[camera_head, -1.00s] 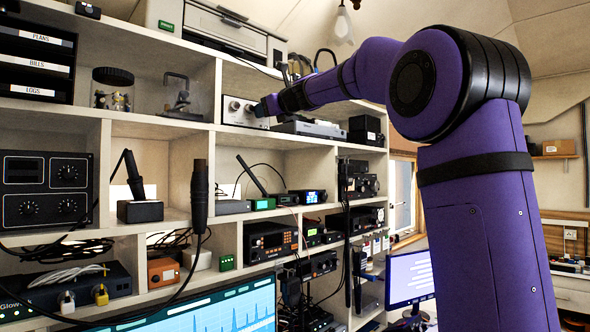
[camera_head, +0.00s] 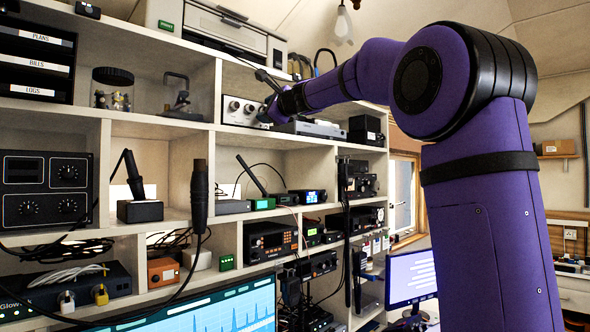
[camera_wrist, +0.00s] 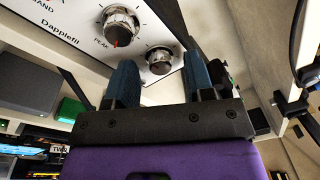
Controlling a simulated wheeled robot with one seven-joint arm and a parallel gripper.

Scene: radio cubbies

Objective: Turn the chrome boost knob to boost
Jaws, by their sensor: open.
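The white-faced unit (camera_head: 230,103) with chrome knobs sits in a top-row cubby. In the wrist view its panel (camera_wrist: 75,22) reads "Dapplefil", and one chrome knob (camera_wrist: 121,26) with a red mark stands by "PEAK". Another chrome knob (camera_wrist: 160,61) is lower right; its label is not readable, so I cannot confirm that it is the boost knob. My gripper (camera_wrist: 158,64) is open, its two blue fingers appearing either side of that lower knob; contact cannot be told. In the head view my gripper (camera_head: 267,110) is at the unit's right end.
A flat grey device (camera_head: 312,129) lies just right of and below my gripper, with a black box (camera_head: 364,124) beyond it. Cubby shelves and dividers (camera_head: 217,82) surround the unit closely. A green box (camera_wrist: 69,111) shows at left in the wrist view.

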